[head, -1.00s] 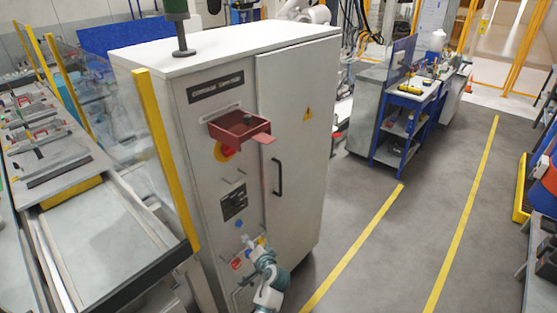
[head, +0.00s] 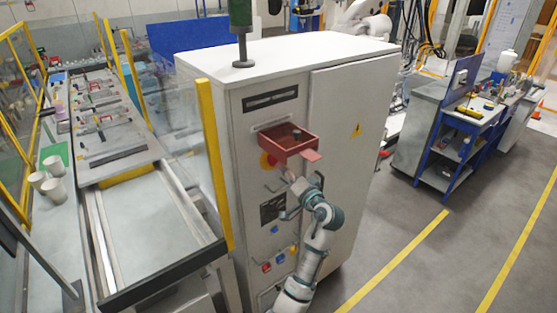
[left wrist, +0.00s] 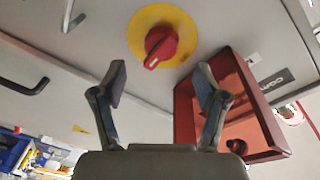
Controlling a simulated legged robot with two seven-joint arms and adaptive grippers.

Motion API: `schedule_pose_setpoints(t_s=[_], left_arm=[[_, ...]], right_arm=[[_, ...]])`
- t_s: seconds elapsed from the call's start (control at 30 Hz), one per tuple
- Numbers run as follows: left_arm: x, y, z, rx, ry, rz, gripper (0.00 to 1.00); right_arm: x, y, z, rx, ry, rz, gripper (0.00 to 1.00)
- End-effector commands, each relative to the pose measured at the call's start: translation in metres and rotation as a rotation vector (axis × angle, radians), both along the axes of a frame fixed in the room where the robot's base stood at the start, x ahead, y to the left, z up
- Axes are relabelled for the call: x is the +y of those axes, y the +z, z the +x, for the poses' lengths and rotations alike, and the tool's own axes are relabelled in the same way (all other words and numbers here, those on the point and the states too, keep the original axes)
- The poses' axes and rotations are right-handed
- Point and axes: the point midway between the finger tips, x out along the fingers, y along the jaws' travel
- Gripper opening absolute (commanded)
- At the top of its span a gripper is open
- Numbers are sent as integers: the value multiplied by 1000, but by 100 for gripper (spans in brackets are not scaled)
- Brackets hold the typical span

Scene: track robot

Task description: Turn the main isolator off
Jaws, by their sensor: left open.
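The main isolator (head: 265,161) is a red rotary knob on a yellow round plate on the front of a grey-white cabinet (head: 347,105). In the head view a red open box (head: 286,146) partly hides it. In the left wrist view the whole knob (left wrist: 160,46) shows, with a white mark near one end of its grip. My left gripper (head: 290,182) is just below the red box. In the left wrist view its two fingers (left wrist: 160,85) are open and empty, spread in front of the knob and apart from it. My right gripper is not in view.
The red box (left wrist: 230,112) sticks out close beside one left finger. A black door handle (left wrist: 24,86) is on the cabinet. Below are a dark panel (head: 272,208) and several coloured buttons. A clear guard with a yellow post (head: 215,165) stands left. The floor at right is clear.

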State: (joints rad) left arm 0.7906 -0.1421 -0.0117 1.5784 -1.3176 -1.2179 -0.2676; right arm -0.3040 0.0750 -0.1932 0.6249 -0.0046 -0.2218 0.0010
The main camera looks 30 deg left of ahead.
Motion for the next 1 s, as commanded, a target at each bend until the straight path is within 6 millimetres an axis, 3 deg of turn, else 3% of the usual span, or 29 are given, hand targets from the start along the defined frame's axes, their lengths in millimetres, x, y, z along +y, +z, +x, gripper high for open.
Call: schedule_pose_setpoints(t_s=[0.3, 0.73, 1.0], left_arm=[[44, 3, 30, 1, -1, 4, 73], [58, 0, 35, -1, -2, 1, 73], [57, 0, 35, 1, -2, 1, 13]], right_arm=[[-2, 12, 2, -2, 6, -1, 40], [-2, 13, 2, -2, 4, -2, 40], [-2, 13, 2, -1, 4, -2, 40]])
